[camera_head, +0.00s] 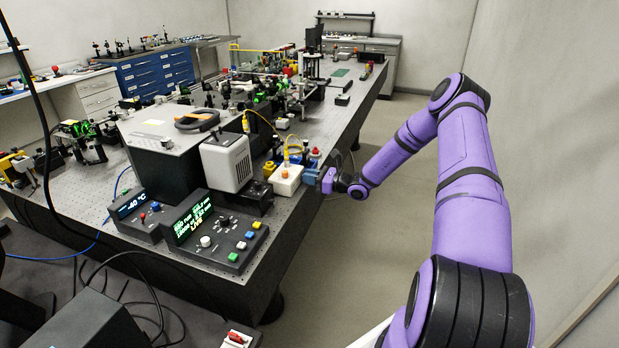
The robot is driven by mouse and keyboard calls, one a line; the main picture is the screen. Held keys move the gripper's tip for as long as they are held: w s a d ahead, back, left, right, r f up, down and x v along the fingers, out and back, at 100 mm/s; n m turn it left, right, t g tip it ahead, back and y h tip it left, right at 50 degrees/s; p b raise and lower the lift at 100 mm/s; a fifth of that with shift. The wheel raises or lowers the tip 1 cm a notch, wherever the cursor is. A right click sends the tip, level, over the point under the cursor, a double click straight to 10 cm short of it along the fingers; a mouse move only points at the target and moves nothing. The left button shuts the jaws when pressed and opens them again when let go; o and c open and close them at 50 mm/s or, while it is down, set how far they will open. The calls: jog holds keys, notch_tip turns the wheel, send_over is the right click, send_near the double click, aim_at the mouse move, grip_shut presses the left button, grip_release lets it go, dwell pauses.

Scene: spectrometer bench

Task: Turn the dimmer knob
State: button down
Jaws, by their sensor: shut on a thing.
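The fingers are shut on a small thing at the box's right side. It appears to be the dimmer knob, but the fingers hide it, so its shape and angle cannot be told. My purple arm reaches in from the right.
A black console (213,236) with a lit green display, a white knob and coloured buttons stands at the bench's near end. A grey-white unit (227,162) stands left of the white box. Yellow cables loop above the box. The floor right of the bench is clear.

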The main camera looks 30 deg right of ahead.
jog(key=shift+n, duration=1.2)
jog(key=c, duration=1.1)
grip_release()
jog(key=v, duration=1)
jog(key=shift+s+d, duration=0.25)
jog(key=shift+s, duration=0.05)
